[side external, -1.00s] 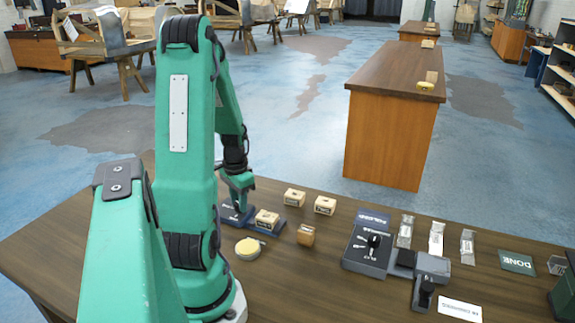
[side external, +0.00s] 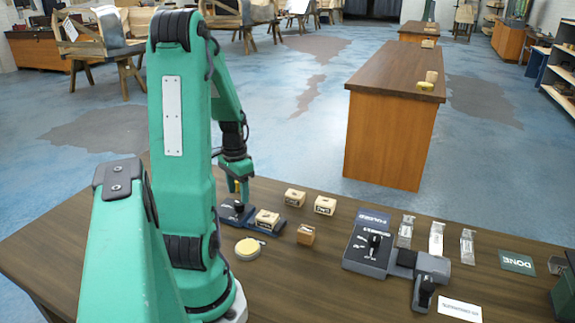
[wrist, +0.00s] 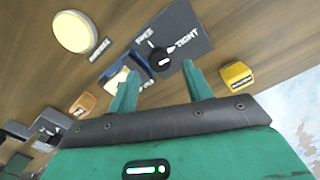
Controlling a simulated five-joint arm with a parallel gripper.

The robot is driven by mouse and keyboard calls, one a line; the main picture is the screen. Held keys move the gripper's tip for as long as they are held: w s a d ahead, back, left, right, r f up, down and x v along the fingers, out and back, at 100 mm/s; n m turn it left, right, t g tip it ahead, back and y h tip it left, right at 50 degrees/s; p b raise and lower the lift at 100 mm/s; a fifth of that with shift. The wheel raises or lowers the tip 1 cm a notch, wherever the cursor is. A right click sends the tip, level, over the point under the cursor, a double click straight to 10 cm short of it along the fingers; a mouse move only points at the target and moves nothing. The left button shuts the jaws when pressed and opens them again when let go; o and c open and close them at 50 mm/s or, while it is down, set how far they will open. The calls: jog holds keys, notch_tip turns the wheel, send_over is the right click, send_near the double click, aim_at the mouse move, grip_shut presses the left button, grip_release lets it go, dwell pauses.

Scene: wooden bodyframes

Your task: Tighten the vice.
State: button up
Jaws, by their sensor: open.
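The vice (side external: 224,213) is a dark blue-grey fixture on the bench with a black knob (side external: 239,207) at its left end. A pale wooden block (side external: 267,219) sits at its right end. In the wrist view the knob (wrist: 164,61) stands on a dark plate (wrist: 190,20) with a label that seems to read FREE and one reading TIGHT.
Two pale blocks (side external: 294,197) (side external: 325,205) stand behind the vice. A brown block (side external: 306,235) and a round yellow-topped disc (side external: 248,249) lie in front.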

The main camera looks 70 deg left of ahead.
aim_at(240, 203)
jog(key=shift+r, duration=2)
jog(key=shift+w+d+r, duration=0.15)
jog(key=shift+w+d, duration=0.05)
jog(key=w+d+r+m+t, duration=0.1)
jog(key=w+d+r, duration=0.25)
jog(key=d, duration=0.35)
jog(key=w+d+r+m+t+y, duration=0.1)
jog(key=w+d+r+t, duration=0.2)
jog(key=d, duration=0.4)
jog(key=w+d+r+m, duration=0.1)
jog(key=w+d+r, duration=0.25)
jog(key=d, duration=0.35)
jog(key=s+d+r+m+t+h, duration=0.1)
jog(key=s+d+r, duration=0.2)
jog(key=d, duration=0.5)
jog(key=shift+t, duration=0.3)
